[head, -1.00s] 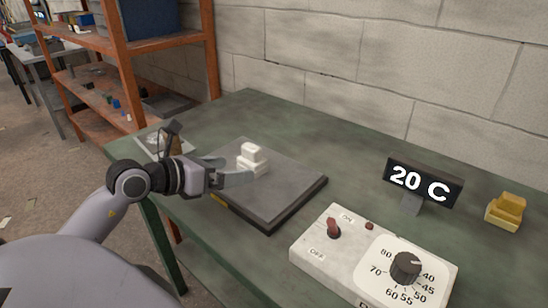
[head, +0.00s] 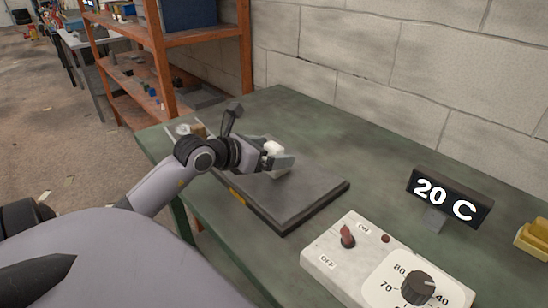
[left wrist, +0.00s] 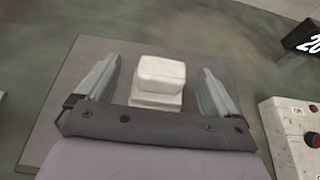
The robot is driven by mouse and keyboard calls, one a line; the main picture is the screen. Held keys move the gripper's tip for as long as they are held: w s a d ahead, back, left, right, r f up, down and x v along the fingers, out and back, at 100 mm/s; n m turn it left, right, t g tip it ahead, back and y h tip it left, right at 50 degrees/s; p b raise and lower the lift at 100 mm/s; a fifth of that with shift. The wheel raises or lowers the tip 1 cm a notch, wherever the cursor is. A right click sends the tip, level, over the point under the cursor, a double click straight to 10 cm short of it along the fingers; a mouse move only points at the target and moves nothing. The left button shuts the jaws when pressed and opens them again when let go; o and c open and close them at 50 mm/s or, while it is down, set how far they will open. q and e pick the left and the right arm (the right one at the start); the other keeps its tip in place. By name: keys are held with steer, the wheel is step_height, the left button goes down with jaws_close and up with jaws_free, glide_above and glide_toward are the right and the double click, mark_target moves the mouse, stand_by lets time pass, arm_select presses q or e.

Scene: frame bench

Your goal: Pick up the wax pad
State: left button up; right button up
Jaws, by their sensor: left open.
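A white two-tier block (head: 273,147), a smaller block on a wider slab, sits on the dark flat plate (head: 262,206). It looks like the wax pad, though a yellow stepped piece (head: 534,240) also lies at the right edge. My left gripper (head: 280,161) is open low over the plate, and its near finger hides part of the white block. In the left wrist view the white block (left wrist: 160,76) stands between the two spread fingers, with a gap on each side. My right gripper is not in view.
A control box (head: 350,262) with a red switch and a dial stands front right. A display (head: 449,197) reading 20 C stands behind it. Small items (head: 190,130) lie left of the plate. The green table (head: 350,150) is clear behind the plate.

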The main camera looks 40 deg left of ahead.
arm_select(q)
steer(key=shift+w+d+f, duration=0.1)
steer(key=shift+w+f, duration=0.2)
steer(key=shift+w, duration=0.35)
steer(key=shift+c, duration=0.3)
steer(key=c, duration=1.1)
steer(key=shift+r, duration=0.1)
